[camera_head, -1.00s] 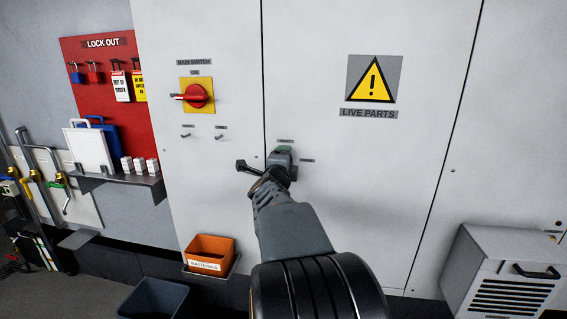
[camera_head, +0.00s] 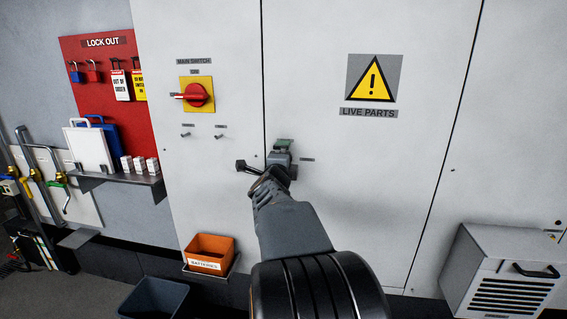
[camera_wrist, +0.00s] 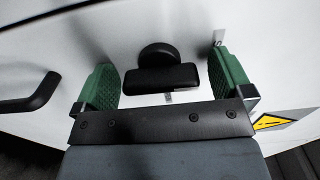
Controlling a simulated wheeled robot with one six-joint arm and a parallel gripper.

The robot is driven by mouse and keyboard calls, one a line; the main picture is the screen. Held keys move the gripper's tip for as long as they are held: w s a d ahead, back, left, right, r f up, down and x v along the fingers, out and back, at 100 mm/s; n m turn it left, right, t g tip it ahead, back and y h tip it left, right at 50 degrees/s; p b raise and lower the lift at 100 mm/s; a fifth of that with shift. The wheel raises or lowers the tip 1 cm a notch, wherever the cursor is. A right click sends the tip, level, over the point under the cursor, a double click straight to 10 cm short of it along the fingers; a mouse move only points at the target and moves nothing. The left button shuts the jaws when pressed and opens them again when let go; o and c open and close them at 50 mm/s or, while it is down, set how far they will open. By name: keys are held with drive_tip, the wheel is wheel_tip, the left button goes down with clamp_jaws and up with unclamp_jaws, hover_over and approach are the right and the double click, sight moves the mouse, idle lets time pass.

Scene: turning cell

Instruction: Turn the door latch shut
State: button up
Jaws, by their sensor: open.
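The door latch (camera_wrist: 161,78) is a black bar on a round black boss on the white cabinet door (camera_head: 405,190). In the wrist view the bar lies crosswise between the green pads of my gripper (camera_wrist: 168,84). My gripper is open, with one pad beyond each end of the bar and a narrow gap showing at each end. I cannot tell how deep the bar sits between the pads. In the head view my gripper (camera_head: 284,157) is at the door just right of the seam and hides the latch.
A black curved handle (camera_wrist: 32,93) stands out from the door beside one pad in the wrist view. A red main switch (camera_head: 196,95) and two small pegs (camera_head: 219,136) are left of the seam. An orange batteries bin (camera_head: 208,253) is low left.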

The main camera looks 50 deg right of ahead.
drive_tip(key=v, duration=1.4)
drive_tip(key=shift+w, duration=0.15)
drive_tip(key=w+a+f+n+t+y, duration=0.2)
drive_tip(key=w+a+f+n+y, duration=0.15)
drive_tip(key=a+n+y, duration=0.35)
drive_tip(key=w+a+f+n+t+y, duration=0.1)
drive_tip(key=w+a+f+n+y, duration=0.3)
drive_tip(key=n, duration=0.5)
drive_tip(key=s+a+f+n+g+y, duration=0.4)
drive_tip(key=s+a+f+n+g, duration=0.5)
drive_tip(key=s+a+f+n, duration=0.2)
drive_tip(key=a+f+n+p, duration=0.1)
drive_tip(key=a+n, duration=0.1)
drive_tip(key=shift+s+n, duration=0.25)
drive_tip(key=shift+n, duration=0.05)
